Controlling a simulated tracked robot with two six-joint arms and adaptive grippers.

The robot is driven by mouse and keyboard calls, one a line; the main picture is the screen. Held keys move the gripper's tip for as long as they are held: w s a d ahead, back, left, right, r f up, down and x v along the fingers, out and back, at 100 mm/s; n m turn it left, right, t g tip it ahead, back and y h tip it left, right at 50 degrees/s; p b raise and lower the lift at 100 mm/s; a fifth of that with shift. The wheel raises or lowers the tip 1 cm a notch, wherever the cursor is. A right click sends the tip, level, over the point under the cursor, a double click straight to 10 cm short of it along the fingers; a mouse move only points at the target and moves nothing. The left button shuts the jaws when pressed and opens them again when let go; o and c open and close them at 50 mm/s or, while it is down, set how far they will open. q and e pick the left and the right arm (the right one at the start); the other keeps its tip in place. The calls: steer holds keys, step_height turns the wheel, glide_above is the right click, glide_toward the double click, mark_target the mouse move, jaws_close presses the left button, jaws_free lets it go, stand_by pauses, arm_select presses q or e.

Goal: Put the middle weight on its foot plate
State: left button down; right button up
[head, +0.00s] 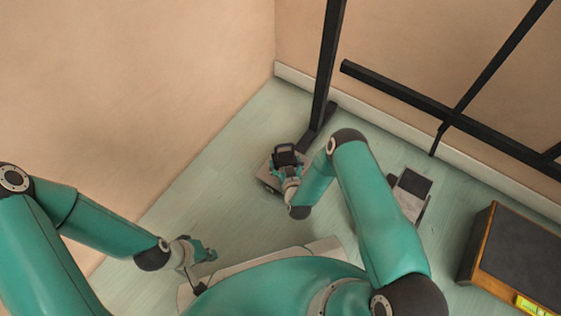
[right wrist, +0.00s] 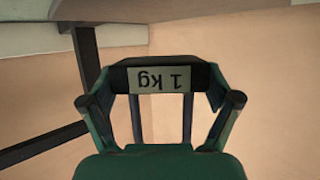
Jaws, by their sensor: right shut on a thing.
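My right gripper (head: 287,170) is shut on a dark weight (head: 285,150) with a frame-like handle. In the right wrist view the weight's label (right wrist: 160,79) reads "1 kg" upside down, between my two fingertips (right wrist: 163,98). In the head view the weight is over or at a grey-brown plate (head: 268,180) near the foot of a black post; I cannot tell whether they touch. Another plate-like thing with a dark top (head: 413,184) is on the floor to the right, partly beside my right arm. My left gripper (head: 206,252) looks open and empty, low at the left.
A black upright post (head: 328,65) and a black rail frame (head: 400,92) stand along the back wall. A wooden box with a dark top (head: 520,250) stands at the right. The pale green floor (head: 215,185) is clear at the left.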

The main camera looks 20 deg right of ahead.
steer(key=shift+w+f+b, duration=0.1)
steer(key=shift+f+b, duration=1.1)
steer(key=shift+f, duration=0.9)
steer(key=o, duration=1.6)
steer(key=shift+f, duration=0.15)
steer(key=shift+c, duration=0.2)
